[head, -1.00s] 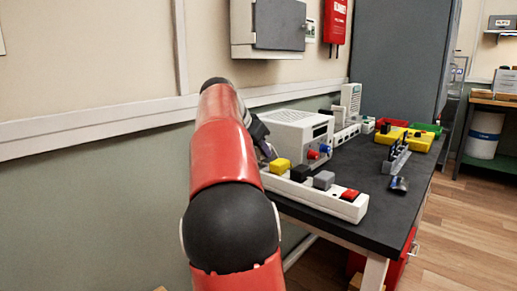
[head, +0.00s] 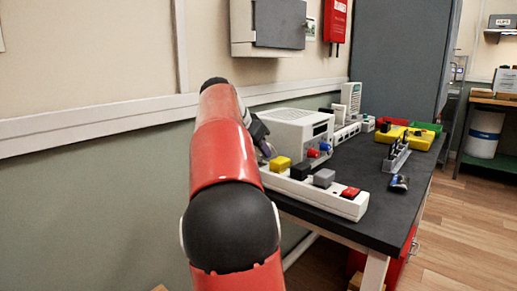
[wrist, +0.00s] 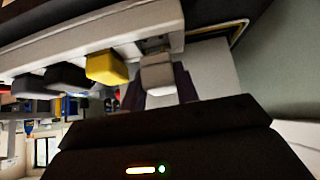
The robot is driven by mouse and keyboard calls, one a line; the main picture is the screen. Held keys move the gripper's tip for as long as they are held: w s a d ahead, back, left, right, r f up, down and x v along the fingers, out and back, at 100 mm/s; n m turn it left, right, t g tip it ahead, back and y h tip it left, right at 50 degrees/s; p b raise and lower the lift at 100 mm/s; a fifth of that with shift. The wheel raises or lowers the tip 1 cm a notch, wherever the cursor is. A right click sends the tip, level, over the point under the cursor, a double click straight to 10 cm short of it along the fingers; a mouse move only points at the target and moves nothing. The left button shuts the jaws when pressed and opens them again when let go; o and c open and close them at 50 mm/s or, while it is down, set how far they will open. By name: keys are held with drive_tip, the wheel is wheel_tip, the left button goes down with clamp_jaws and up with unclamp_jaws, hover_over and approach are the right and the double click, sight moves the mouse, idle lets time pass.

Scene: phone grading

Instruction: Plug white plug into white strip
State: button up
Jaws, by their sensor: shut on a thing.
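The white strip (head: 335,204) lies along the near left edge of the dark table; it spans the top of the wrist view (wrist: 60,57). The white plug (wrist: 157,73) is between the dark fingers of my gripper (wrist: 158,84), which is shut on it. The plug is right at the strip's face, beside the yellow plug (wrist: 106,67), in line with an end position of the strip. I cannot tell how deep it sits. In the head view my gripper (head: 264,142) is mostly behind my red arm, and the white plug is hidden.
The yellow plug (head: 280,163), a black plug (head: 300,171) and a grey plug (head: 324,178) sit on the strip, with a red switch (head: 350,192) at its near end. A white power supply (head: 296,129) stands close behind. A phone rack (head: 397,155) stands to the right.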

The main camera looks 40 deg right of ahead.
drive_tip(key=shift+f+b, duration=0.95)
drive_tip(key=shift+f, duration=0.3)
drive_tip(key=o, duration=1.2)
drive_tip(key=shift+f, duration=0.15)
drive_tip(key=p+v, duration=0.1)
drive_tip(key=v, duration=0.7)
drive_tip(key=shift+w+r, duration=0.15)
drive_tip(key=shift+r, duration=0.25)
drive_tip(key=shift+a, duration=0.1)
drive_tip(key=s+a+f+n+t+y, duration=0.1)
drive_tip(key=s+a+f+n+y, duration=0.1)
drive_tip(key=s+a+f+n, duration=0.3)
drive_tip(key=s+a+f+n+t+y, duration=0.2)
drive_tip(key=s+a+f+n, duration=0.4)
drive_tip(key=a+f, duration=0.5)
drive_tip(key=s+a+f+n+t+y, duration=0.1)
drive_tip(key=s+a+f+n+y, duration=0.3)
drive_tip(key=a, duration=1.1)
drive_tip(key=shift+s+a+f+n+t, duration=0.15)
drive_tip(key=shift+s+f+n, duration=0.35)
drive_tip(key=shift+s+f, duration=0.65)
drive_tip(key=shift+s+f+n+t, duration=0.25)
drive_tip(key=shift+s+f+n, duration=0.25)
drive_tip(key=shift+s+f, duration=0.65)
